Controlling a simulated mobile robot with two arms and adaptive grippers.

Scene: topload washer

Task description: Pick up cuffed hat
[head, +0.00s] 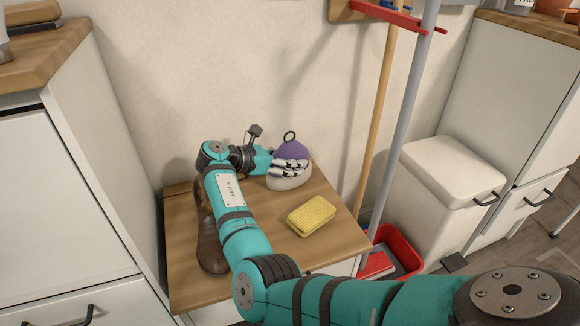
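The cuffed hat (290,150) has a purple top, a dark ring above it and a cream cuff (290,182). It rests on the right back part of a small wooden-topped cabinet (265,265). My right gripper (291,169) reaches in from the left side of the hat, with its fingers across the hat's near face, touching or very close to it. The fingers hide the middle of the hat. I cannot tell whether they are closed on it. My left gripper is out of view.
A yellow sponge (311,215) lies in front of the hat. A brown object like a shoe (211,250) is partly hidden behind my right arm. Mop poles (377,110), a red bucket (405,248) and a white bin (450,185) stand to the right. The wall is close behind.

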